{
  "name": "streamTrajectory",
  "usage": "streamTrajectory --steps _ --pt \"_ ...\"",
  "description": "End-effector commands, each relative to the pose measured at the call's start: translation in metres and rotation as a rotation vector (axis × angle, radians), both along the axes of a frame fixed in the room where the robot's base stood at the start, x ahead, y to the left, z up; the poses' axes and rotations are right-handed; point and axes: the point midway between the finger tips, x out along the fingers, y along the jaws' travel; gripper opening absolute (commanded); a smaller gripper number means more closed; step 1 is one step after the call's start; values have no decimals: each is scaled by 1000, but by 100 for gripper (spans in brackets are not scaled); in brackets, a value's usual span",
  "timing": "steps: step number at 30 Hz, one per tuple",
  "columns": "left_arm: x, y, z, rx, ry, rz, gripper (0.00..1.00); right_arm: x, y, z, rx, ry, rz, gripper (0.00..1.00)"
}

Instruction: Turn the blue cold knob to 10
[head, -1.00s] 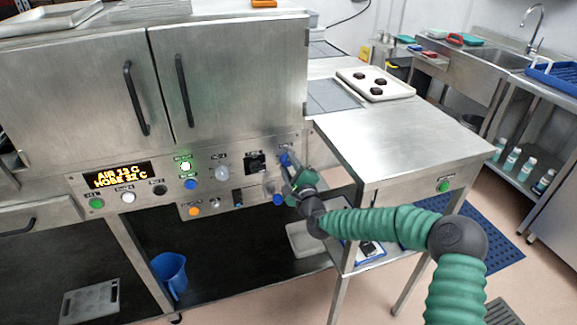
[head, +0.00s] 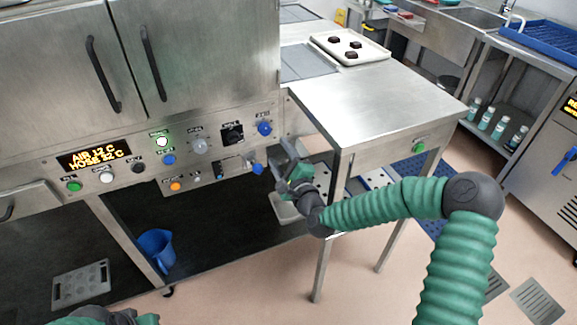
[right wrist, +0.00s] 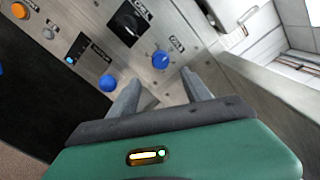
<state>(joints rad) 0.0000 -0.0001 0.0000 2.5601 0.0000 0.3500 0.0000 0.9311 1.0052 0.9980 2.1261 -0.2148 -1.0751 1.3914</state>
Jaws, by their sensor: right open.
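The blue cold knob (head: 264,128) is on the right end of the steel control panel. In the right wrist view the same blue knob (right wrist: 161,60) has a pale pointer mark and a dial scale around it; the numbers are too small to read. My right gripper (head: 279,164) is below and slightly right of the knob, apart from it. In the right wrist view its two grey fingers (right wrist: 160,90) are spread, with nothing between them, and the knob lies beyond their tips. Part of my left arm shows at the bottom left edge; its fingers cannot be made out.
A second blue part (head: 257,168) sits lower, close to my right gripper. A black knob (head: 232,134) is left of the cold knob. The display (head: 93,155) glows orange. A steel table (head: 385,105) with a tray (head: 320,40) of dark pieces stands to the right.

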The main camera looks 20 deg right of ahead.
Motion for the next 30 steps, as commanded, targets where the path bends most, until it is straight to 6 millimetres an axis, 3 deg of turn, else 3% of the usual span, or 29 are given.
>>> streamTrajectory --steps 3,9,25,28,30 --pt "0 0 5 0 0 0 36 -33 -2 1 0 3 -2 57" --pt "0 0 8 0 0 0 36 -64 -3 -1 2 3 -1 57" --pt "0 0 8 0 0 0 36 -68 -1 -3 -9 8 6 57" --pt "0 0 8 0 0 0 36 -72 17 -21 -116 72 69 57" --pt "0 0 8 0 0 0 36 -81 41 -49 -291 171 168 57"
